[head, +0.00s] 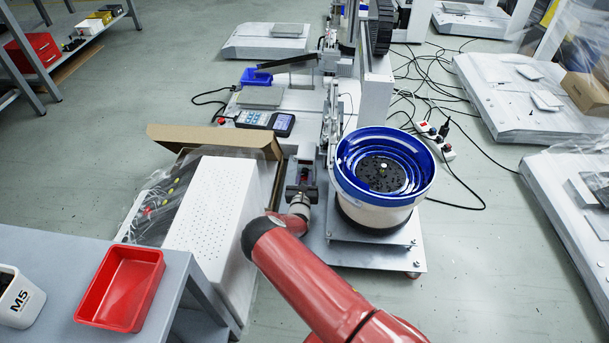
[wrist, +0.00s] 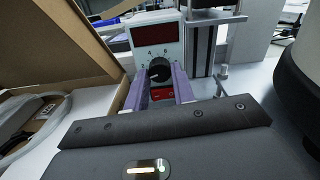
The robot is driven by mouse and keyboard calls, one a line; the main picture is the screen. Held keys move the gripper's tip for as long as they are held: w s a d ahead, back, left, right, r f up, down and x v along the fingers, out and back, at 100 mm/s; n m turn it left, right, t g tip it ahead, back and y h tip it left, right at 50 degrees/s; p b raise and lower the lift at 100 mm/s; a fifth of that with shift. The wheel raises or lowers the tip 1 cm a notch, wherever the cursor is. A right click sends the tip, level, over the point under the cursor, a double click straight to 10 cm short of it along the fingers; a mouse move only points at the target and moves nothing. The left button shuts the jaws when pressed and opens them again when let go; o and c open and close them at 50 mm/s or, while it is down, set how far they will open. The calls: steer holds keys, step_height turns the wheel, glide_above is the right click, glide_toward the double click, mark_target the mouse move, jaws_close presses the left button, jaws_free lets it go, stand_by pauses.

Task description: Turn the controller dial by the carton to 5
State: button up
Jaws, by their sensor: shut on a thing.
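The controller (wrist: 158,34) is a light grey box with a dark red display above a black dial (wrist: 160,70). Numerals ring the dial, with 4 and 6 legible at the top. A pale pointer mark on the dial seems to face left; its exact number is too small to read. A red switch (wrist: 163,94) sits below. My gripper (wrist: 159,80) has its two purple-grey fingers on either side of the dial, shut on it. In the head view the controller (head: 304,168) stands right of the open carton (head: 215,138), and my gripper (head: 301,187) partly hides it.
The carton's cardboard wall (wrist: 65,45) rises close on my left in the wrist view. A blue-rimmed bowl feeder (head: 385,175) stands close on the right. A white perforated box (head: 212,215) and a grey table with a red tray (head: 122,288) lie to the left.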

steer(key=m+p, duration=0.2)
steer(key=m, duration=0.3)
steer(key=shift+m, duration=0.4)
steer(key=m+p, duration=0.1)
steer(key=m, duration=0.4)
steer(key=m+p, duration=0.1)
steer(key=m, duration=0.4)
steer(key=shift+a+m, duration=0.1)
steer(key=shift+m, duration=0.3)
steer(key=shift+m+p, duration=0.5)
steer(key=shift+m, duration=1.8)
steer(key=o, duration=1)
steer(key=shift+r, duration=0.1)
steer(key=shift+s+a+p, duration=0.15)
steer(key=shift+s+p, duration=0.55)
steer(key=shift+s, duration=3.25)
